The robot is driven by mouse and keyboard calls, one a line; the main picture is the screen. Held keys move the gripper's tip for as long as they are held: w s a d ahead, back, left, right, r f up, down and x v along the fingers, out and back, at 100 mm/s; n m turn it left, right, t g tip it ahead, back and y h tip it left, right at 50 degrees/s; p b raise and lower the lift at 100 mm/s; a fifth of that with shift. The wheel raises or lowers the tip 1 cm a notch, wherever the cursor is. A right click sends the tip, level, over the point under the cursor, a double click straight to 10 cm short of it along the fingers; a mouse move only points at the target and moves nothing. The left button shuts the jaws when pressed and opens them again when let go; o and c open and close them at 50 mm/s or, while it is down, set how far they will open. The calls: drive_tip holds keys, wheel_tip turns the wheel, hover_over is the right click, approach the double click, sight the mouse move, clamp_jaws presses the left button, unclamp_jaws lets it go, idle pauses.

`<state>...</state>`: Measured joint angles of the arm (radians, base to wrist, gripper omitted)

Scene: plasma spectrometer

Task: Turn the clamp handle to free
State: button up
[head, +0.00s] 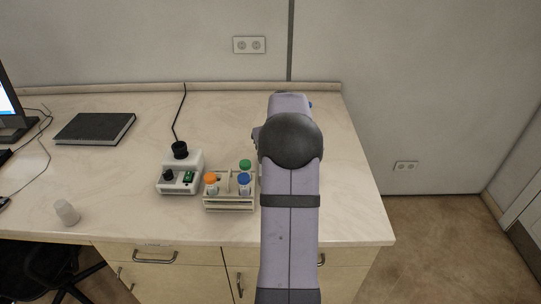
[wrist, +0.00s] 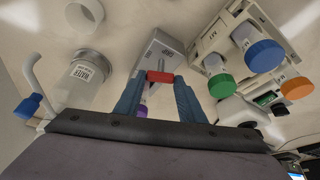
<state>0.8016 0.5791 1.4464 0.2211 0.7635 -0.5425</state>
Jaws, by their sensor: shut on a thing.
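In the wrist view, my gripper (wrist: 160,80) has its two blue-grey fingers on either side of a small red bar, which looks like the clamp handle (wrist: 160,76). The fingers are shut on it. The red bar sits at the near end of a grey metal block with a printed label (wrist: 157,52). A purple piece (wrist: 142,108) shows between my fingers, partly hidden. In the head view my arm hides the gripper, the clamp handle and the grey block.
A rack (head: 230,204) with orange, green and blue capped vials stands close to the left of my arm. A white device with a black knob (head: 180,170) is further left. In the wrist view a labelled clear jar (wrist: 82,80) and a blue-tipped hook (wrist: 30,104) stand left of my fingers.

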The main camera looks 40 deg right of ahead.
drive_tip(key=shift+w+a+m+g+h+p, duration=0.1)
drive_tip(key=shift+m+g+h+p, duration=0.2)
drive_tip(key=shift+m, duration=0.85)
drive_tip(key=shift+a+m+g+h+p, duration=0.15)
drive_tip(key=shift+m+h, duration=0.25)
drive_tip(key=shift+m, duration=0.75)
drive_tip(key=o, duration=1)
drive_tip(key=shift+o, duration=0.2)
drive_tip(key=b+v, duration=0.1)
drive_tip(key=v, duration=0.6)
drive_tip(key=shift+r+b, duration=0.25)
drive_tip(key=shift+b, duration=0.15)
drive_tip(key=shift+r, duration=0.1)
